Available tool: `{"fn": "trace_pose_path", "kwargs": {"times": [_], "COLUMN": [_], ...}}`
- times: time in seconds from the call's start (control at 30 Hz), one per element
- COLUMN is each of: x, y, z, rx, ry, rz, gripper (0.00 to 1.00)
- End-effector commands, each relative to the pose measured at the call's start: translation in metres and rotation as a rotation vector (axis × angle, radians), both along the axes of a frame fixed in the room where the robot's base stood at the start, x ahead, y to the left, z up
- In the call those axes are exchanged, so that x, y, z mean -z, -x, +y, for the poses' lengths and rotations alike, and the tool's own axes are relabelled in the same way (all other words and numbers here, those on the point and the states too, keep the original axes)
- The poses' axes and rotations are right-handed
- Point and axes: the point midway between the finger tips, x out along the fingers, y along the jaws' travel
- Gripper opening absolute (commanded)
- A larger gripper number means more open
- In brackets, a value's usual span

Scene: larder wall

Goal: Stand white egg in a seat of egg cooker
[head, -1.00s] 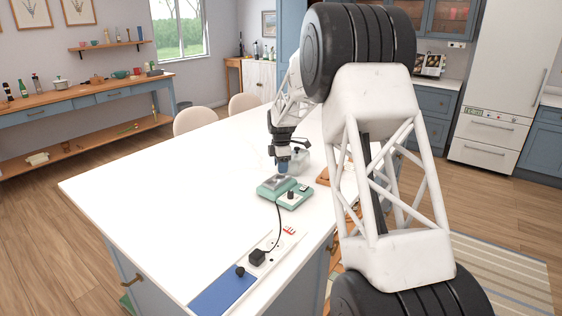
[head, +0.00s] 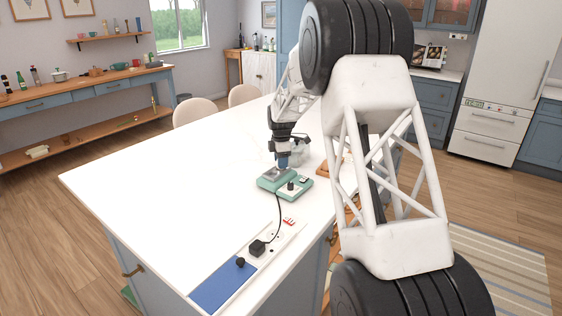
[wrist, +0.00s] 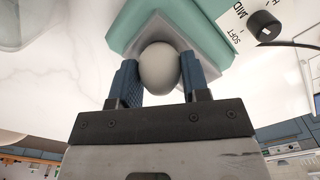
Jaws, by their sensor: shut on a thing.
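The white egg (wrist: 159,68) is between the two blue fingers of my gripper (wrist: 158,80), which is shut on it in the wrist view. The green egg cooker (wrist: 128,18) lies just beyond the egg there, with a grey tray-like part behind the egg. The seats are hidden, and I cannot tell whether the egg touches one. In the head view, my gripper (head: 283,162) is over the back part of the egg cooker (head: 300,193), close above its grey top. The egg cannot be made out in the head view.
A clear container (head: 300,154) stands just right of my gripper. A brown wooden item (head: 322,170) lies to the right. The left of the white table (head: 170,180) is clear.

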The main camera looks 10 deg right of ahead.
Motion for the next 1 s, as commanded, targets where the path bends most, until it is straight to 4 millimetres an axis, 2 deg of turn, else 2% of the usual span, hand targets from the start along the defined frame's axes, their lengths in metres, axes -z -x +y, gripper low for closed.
{"fn": "trace_pose_path", "kwargs": {"times": [0.27,0.3,0.5,0.8,1.0], "x": [0.000,0.000,0.000,-0.001,-0.010], "y": [0.000,0.000,0.000,0.000,0.000], "z": [0.000,0.000,0.000,0.000,0.000], "rx": [0.000,0.000,0.000,0.000,0.000], "ry": [0.000,0.000,0.000,0.000,0.000], "rz": [0.000,0.000,0.000,0.000,-0.001], "gripper": [0.29,0.44,0.72,0.72,0.72]}}
